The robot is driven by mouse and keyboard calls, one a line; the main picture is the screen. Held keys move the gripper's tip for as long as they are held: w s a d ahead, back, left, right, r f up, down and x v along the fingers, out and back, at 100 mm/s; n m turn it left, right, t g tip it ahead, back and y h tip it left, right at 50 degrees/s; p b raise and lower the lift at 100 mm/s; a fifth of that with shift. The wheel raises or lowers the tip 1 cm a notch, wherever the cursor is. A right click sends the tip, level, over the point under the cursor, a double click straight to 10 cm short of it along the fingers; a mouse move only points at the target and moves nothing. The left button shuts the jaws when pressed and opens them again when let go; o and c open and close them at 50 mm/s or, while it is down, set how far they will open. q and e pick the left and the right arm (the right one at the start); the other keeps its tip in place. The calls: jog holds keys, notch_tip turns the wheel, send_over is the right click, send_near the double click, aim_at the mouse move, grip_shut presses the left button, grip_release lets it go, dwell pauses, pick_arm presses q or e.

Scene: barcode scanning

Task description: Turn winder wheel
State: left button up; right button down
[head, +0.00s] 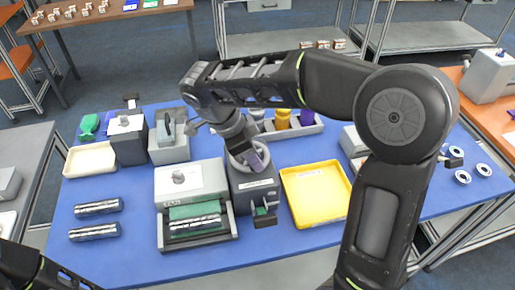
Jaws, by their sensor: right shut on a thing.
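My right arm reaches in from the right, and its wrist points down at a dark grey machine (252,192) near the middle of the blue table. My right gripper (256,158) is at the round top part of this machine. It is shut on what looks like the machine's wheel. The wrist and the gripper hide most of that wheel, and the fingers are hard to make out. A purple-grey piece shows at the gripper. My left arm shows only at the bottom left corner, and its gripper is out of view.
A light grey machine (192,178) with a green bed stands just left. A yellow tray (340,196) lies to the right. A cream tray (90,160) and further machines stand behind.

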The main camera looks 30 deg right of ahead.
jog(key=shift+a+m, duration=0.1)
jog(key=shift+m, duration=0.2)
jog(key=c, duration=1.5)
grip_release()
jog(key=shift+c, duration=0.2)
jog(key=shift+r, duration=0.1)
